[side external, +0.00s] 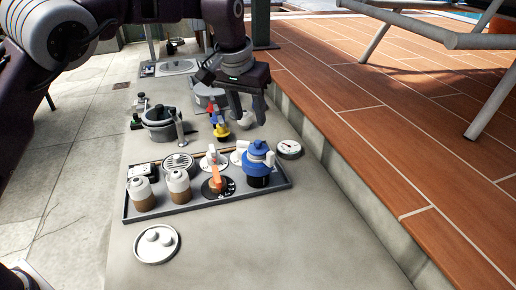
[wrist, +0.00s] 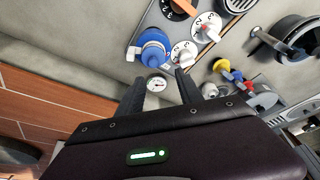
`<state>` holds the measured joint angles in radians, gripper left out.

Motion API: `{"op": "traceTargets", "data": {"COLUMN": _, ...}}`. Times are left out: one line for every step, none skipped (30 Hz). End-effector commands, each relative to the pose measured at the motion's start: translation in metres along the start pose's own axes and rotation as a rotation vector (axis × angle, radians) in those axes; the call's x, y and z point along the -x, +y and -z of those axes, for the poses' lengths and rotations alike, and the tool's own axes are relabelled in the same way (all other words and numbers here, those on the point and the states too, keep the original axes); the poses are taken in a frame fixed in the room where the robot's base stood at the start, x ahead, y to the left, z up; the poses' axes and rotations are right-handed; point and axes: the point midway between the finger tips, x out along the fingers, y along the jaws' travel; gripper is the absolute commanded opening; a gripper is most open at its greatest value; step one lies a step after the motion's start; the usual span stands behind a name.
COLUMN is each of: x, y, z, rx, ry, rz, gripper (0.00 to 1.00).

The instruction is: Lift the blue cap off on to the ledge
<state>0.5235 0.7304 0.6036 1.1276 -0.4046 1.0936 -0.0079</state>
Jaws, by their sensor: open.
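The blue cap (side external: 258,152) sits on a squat blue and black body (side external: 257,180) at the right end of a dark tray (side external: 150,215). In the wrist view the blue cap (wrist: 152,44) is beyond the fingertips, with a white tab at its side. My gripper (side external: 249,122) is open and empty, above and behind the cap, well apart from it. In the wrist view my gripper (wrist: 160,77) shows two spread fingers with a round gauge (wrist: 156,84) seen between them.
An orange-handled dial (side external: 217,180) and white numbered knobs (wrist: 206,27) stand close to the cap. Two capped jars (side external: 143,193) are at the tray's left. A round dish (side external: 156,244) lies in front. A yellow, red and blue piece (side external: 220,127) stands behind the tray.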

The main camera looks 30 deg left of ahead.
Motion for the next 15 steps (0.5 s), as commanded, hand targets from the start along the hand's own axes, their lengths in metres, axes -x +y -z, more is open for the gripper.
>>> {"op": "traceTargets", "data": {"x": -0.007, "y": 0.004, "z": 0.001, "rx": -0.01, "ry": 0.0, "rz": 0.007, "gripper": 0.43}}
{"op": "traceTargets", "data": {"x": -0.011, "y": 0.006, "z": 0.002, "rx": -0.014, "ry": 0.0, "rz": 0.009, "gripper": 0.43}}
{"op": "traceTargets", "data": {"x": -0.016, "y": 0.006, "z": 0.002, "rx": -0.015, "ry": -0.001, "rz": 0.011, "gripper": 0.43}}
{"op": "traceTargets", "data": {"x": -0.02, "y": 0.006, "z": 0.001, "rx": -0.016, "ry": -0.002, "rz": 0.011, "gripper": 0.43}}
{"op": "traceTargets", "data": {"x": -0.024, "y": 0.006, "z": 0.001, "rx": -0.015, "ry": -0.002, "rz": 0.011, "gripper": 0.43}}
{"op": "traceTargets", "data": {"x": -0.03, "y": 0.007, "z": 0.0, "rx": -0.014, "ry": -0.003, "rz": 0.01, "gripper": 0.43}}
{"op": "traceTargets", "data": {"x": -0.034, "y": 0.008, "z": -0.001, "rx": -0.014, "ry": -0.002, "rz": 0.01, "gripper": 0.43}}
{"op": "traceTargets", "data": {"x": -0.039, "y": 0.009, "z": -0.003, "rx": -0.014, "ry": -0.003, "rz": 0.01, "gripper": 0.43}}
{"op": "traceTargets", "data": {"x": -0.048, "y": 0.011, "z": -0.005, "rx": -0.014, "ry": -0.003, "rz": 0.01, "gripper": 0.43}}
{"op": "traceTargets", "data": {"x": -0.054, "y": 0.012, "z": -0.007, "rx": -0.015, "ry": -0.004, "rz": 0.011, "gripper": 0.43}}
{"op": "traceTargets", "data": {"x": -0.059, "y": 0.013, "z": -0.008, "rx": -0.015, "ry": -0.003, "rz": 0.011, "gripper": 0.43}}
{"op": "traceTargets", "data": {"x": -0.066, "y": 0.013, "z": -0.008, "rx": -0.013, "ry": -0.002, "rz": 0.01, "gripper": 0.43}}
{"op": "traceTargets", "data": {"x": -0.071, "y": 0.012, "z": -0.007, "rx": -0.013, "ry": -0.002, "rz": 0.011, "gripper": 0.43}}
{"op": "traceTargets", "data": {"x": -0.074, "y": 0.012, "z": -0.007, "rx": -0.013, "ry": 0.0, "rz": 0.01, "gripper": 0.43}}
{"op": "traceTargets", "data": {"x": -0.077, "y": 0.012, "z": -0.007, "rx": -0.013, "ry": 0.0, "rz": 0.009, "gripper": 0.43}}
